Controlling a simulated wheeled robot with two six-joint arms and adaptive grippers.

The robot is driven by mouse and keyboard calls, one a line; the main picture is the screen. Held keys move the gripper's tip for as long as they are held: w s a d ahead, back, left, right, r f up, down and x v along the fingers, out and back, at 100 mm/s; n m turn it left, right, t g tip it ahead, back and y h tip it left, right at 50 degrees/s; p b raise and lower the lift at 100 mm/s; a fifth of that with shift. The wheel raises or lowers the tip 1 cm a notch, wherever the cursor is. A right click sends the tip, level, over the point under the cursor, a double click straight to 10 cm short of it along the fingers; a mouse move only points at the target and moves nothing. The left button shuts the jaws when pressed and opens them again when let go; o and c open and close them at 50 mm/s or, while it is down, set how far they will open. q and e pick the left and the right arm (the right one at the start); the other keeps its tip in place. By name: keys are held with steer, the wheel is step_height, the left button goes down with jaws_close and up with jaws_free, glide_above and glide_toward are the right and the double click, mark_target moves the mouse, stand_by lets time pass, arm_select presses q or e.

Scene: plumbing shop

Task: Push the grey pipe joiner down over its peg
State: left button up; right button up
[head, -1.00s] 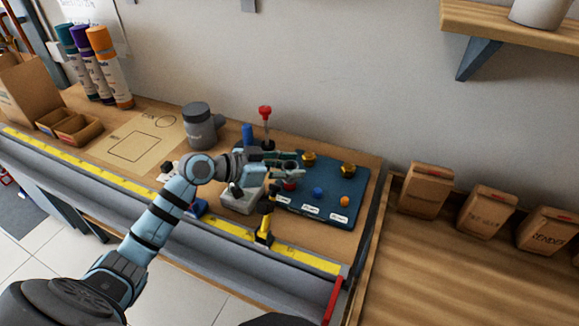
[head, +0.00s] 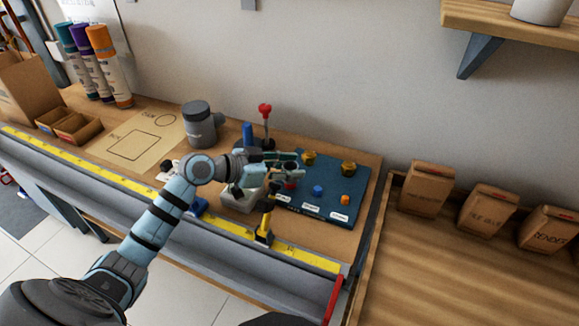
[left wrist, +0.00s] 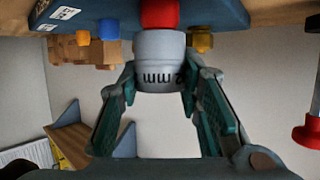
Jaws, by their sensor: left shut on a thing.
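My left gripper (head: 295,162) is over the left part of the blue board (head: 332,180). Its fingers are shut on the grey pipe joiner (left wrist: 160,58), marked "mm", in the left wrist view. The red peg (left wrist: 160,12) stands out from the board (left wrist: 215,12) and meets the joiner's board-side end. I cannot tell how far the joiner is around it. In the head view the red peg (head: 290,186) shows just below the fingers, and the joiner is mostly hidden by them. My right gripper is out of view.
Blue (head: 318,190) and orange (head: 345,200) pegs and two brass fittings (head: 309,158) (head: 348,168) are on the board. A red-topped plunger-like tool (head: 265,112) stands behind my gripper. A grey tray (head: 240,200) and yellow tool (head: 265,232) are close in front.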

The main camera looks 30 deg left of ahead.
arm_select(q)
steer(key=shift+f+b, duration=0.3)
steer(key=shift+f, duration=0.2)
steer(key=o, duration=1)
steer(key=v, duration=0.7)
steer(key=shift+s+a+r, duration=0.1)
steer(key=shift+s+a, duration=0.05)
steer(key=shift+s, duration=0.1)
steer(key=shift+r, duration=0.15)
